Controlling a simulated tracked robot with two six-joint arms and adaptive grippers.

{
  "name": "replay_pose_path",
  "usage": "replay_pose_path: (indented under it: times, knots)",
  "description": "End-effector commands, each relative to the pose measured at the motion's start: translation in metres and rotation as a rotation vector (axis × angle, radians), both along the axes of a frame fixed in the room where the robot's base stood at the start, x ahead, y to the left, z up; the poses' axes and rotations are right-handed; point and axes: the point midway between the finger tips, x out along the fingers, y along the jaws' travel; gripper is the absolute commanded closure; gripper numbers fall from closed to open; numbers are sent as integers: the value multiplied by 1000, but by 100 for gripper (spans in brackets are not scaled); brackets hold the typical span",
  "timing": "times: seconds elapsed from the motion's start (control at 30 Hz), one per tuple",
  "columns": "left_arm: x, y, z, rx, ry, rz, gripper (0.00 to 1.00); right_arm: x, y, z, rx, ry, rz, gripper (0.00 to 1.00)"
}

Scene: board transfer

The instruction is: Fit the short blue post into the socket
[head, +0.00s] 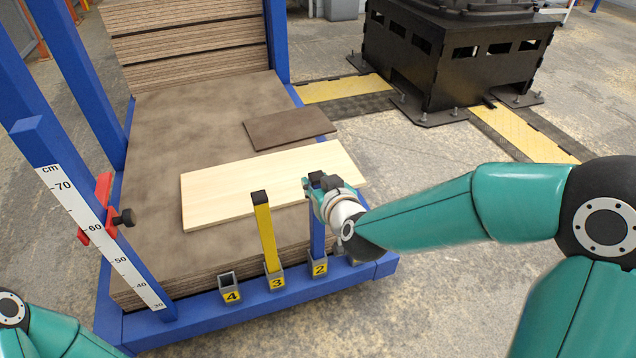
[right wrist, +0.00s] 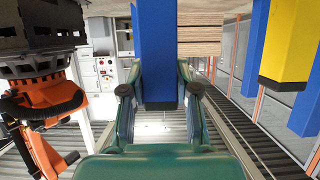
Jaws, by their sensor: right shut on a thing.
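The short blue post (head: 317,232) stands upright with a dark cap on top, its lower end at the socket marked 2 (head: 318,268). From this angle I cannot tell how deep it sits in that socket. My right gripper (head: 314,187) is shut on the post near its capped top. In the right wrist view the blue post (right wrist: 155,45) lies between the two fingers. An empty socket marked 4 (head: 230,290) is at the left of the row. My left gripper is not in view; only part of my left arm shows at the bottom left.
A yellow post (head: 265,235) stands in the socket marked 3 (head: 275,280), just left of the blue one. Behind lie a pale board (head: 225,195) and a dark board (head: 285,129) on the brown stack. A blue upright with a centimetre scale (head: 95,230) stands at left.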

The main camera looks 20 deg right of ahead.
Motion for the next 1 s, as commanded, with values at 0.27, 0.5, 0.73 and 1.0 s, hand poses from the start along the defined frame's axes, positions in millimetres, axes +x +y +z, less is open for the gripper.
replay_pose_path:
  times: [0.27, 0.5, 0.73, 1.0]
  knots:
    - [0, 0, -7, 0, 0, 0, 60, 0, 0, -7, 0, -2, -1, 100]
    - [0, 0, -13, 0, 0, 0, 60, 0, 0, -13, 0, -3, -1, 100]
    - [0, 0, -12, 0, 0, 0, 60, 0, 0, -13, 0, -2, -1, 42]
    - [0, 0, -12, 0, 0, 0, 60, 0, 0, -15, 0, 2, 0, 41]
